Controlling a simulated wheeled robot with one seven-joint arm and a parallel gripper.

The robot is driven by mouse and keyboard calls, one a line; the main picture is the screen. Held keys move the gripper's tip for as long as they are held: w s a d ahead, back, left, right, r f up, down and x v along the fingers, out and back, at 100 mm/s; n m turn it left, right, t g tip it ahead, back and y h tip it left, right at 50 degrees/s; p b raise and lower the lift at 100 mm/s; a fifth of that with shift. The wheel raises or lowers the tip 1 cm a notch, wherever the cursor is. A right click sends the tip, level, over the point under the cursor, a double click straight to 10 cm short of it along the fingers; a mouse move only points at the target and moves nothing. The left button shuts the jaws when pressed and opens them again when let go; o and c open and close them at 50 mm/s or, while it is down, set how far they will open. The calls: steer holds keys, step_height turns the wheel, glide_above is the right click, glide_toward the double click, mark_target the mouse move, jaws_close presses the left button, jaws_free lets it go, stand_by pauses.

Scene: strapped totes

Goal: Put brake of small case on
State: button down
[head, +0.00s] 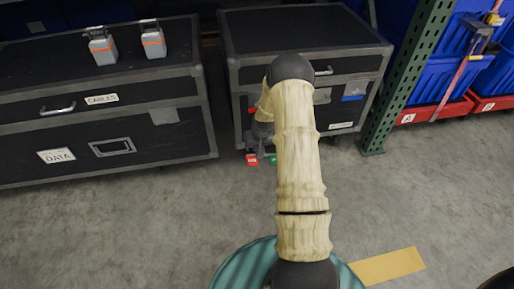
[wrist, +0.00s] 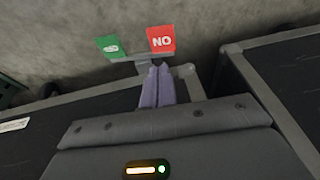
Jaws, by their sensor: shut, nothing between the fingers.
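The small case (head: 300,28) is a black box with grey edging at the back centre of the head view. At its lower left front, near the floor, is a brake pedal with a red tab (head: 252,160) and a green tab (head: 273,160). In the wrist view the red tab (wrist: 161,39) reads "NO" and the green tab (wrist: 110,46) is left of it. My gripper (head: 262,146) is low in front of the case, partly behind my arm. Its shut, empty fingers (wrist: 158,70) point toward the red tab's grey bar; I cannot tell whether they touch.
A larger black case (head: 125,133) stands left, close beside the small one, with two grey-orange items (head: 103,47) on top. A green rack post (head: 407,75) and blue bins (head: 445,55) on red bases stand right. The floor in front is clear, with a yellow strip (head: 388,266).

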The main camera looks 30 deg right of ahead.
mark_target(252, 161)
steer(key=b+x, duration=0.2)
steer(key=x, duration=0.1)
steer(key=b+x, duration=0.1)
steer(key=x, duration=0.2)
steer(key=s+b+x, duration=0.1)
steer(key=b+x, duration=0.1)
steer(key=x, duration=0.1)
steer(key=shift+w+a+f+b, duration=0.1)
steer(key=shift+a+f+b, duration=0.2)
steer(key=shift+a, duration=0.05)
